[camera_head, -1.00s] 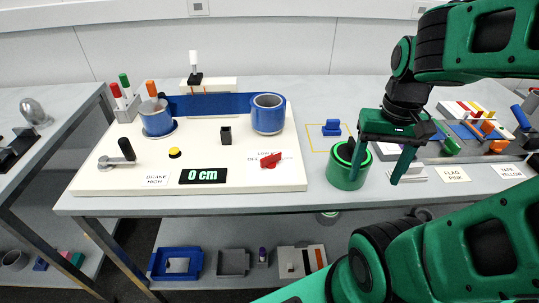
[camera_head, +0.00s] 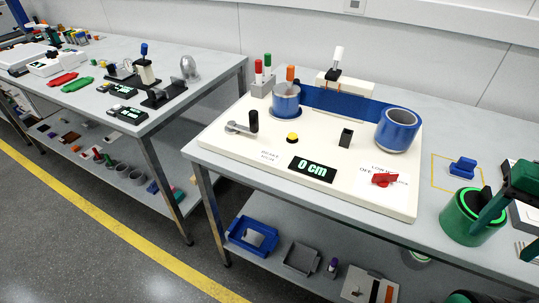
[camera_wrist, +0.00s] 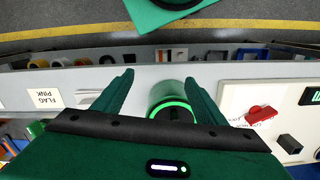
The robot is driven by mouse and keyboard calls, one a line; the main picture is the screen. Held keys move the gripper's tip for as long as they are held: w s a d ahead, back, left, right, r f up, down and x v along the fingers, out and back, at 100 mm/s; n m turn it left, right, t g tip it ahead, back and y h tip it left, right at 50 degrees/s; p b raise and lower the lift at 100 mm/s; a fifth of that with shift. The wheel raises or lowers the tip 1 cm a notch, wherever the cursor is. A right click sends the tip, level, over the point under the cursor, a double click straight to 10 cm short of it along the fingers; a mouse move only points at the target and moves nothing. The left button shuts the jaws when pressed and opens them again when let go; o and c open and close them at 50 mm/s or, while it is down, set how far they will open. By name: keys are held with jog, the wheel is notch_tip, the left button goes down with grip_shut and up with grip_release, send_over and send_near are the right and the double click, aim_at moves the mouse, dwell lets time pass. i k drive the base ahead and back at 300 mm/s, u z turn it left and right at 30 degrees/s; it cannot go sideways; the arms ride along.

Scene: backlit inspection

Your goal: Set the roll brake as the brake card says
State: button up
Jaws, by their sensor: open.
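The roll brake is a red knob (camera_head: 384,180) at the front right of the cream board (camera_head: 225,133). It has a printed scale; OFF is beside its left end and LOW above it. Its exact setting is too small to tell. It also shows at the right of the wrist view (camera_wrist: 262,113). The brake card (camera_head: 268,157) lies at the board's front, left of the display; it read BRAKE HIGH in the earlier frame. My gripper (camera_head: 503,243) is open and empty at the right edge, by the green bin (camera_head: 462,226), away from the knob. The wrist view shows its spread fingers (camera_wrist: 160,80).
A blue tape strip (camera_head: 345,107) runs between two rolls (camera_head: 286,103) (camera_head: 397,136). The display (camera_head: 312,169) reads 0 cm. A black post (camera_head: 345,138), a yellow button (camera_head: 292,138) and a crank (camera_head: 242,127) stand on the board. A blue object (camera_head: 462,168) lies in a yellow outline.

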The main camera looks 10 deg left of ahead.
aim_at(382, 180)
jog(key=k, duration=0.5)
jog(key=u, duration=1.9)
jog(key=i, duration=1)
jog(key=z, duration=1.55)
